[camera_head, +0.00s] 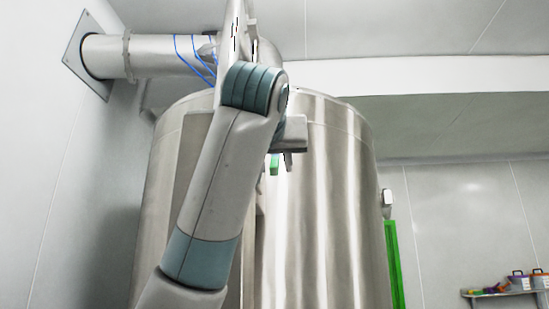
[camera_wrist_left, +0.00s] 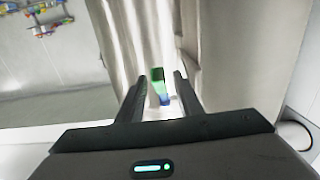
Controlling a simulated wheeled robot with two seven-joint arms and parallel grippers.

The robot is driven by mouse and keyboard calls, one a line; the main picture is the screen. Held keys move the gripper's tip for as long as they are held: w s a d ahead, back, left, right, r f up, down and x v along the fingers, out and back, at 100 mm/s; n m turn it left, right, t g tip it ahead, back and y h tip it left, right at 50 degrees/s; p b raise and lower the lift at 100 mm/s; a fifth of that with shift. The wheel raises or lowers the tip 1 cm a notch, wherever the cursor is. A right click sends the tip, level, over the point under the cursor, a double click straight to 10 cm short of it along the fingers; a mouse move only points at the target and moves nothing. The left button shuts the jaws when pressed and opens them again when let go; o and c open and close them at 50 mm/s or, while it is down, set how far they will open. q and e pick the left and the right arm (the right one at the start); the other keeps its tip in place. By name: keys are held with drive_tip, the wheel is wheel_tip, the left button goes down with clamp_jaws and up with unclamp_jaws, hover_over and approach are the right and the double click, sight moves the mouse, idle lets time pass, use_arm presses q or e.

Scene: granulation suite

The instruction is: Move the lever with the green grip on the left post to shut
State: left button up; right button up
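The green grip (camera_head: 274,164) shows as a small patch just below my left gripper (camera_head: 287,158), in front of the steel vessel. In the left wrist view the green grip (camera_wrist_left: 158,78) appears between the two dark fingers of my left gripper (camera_wrist_left: 159,80), with a small blue part (camera_wrist_left: 165,99) below it. The fingers are apart, with a visible gap on each side of the grip; I see no contact. My left arm hides most of the lever and its post in the head view, so I cannot tell the lever's angle. My right gripper is not in view.
A large steel vessel (camera_head: 325,220) fills the middle behind my arm. A steel pipe (camera_head: 150,56) runs from the left wall to its top. A green upright strip (camera_head: 395,265) stands right of it. A shelf (camera_head: 497,294) with containers is at far right.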

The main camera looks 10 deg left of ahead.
use_arm(q)
drive_tip(key=shift+w, duration=0.35)
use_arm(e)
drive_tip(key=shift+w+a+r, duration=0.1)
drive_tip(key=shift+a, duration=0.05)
use_arm(q)
clamp_jaws()
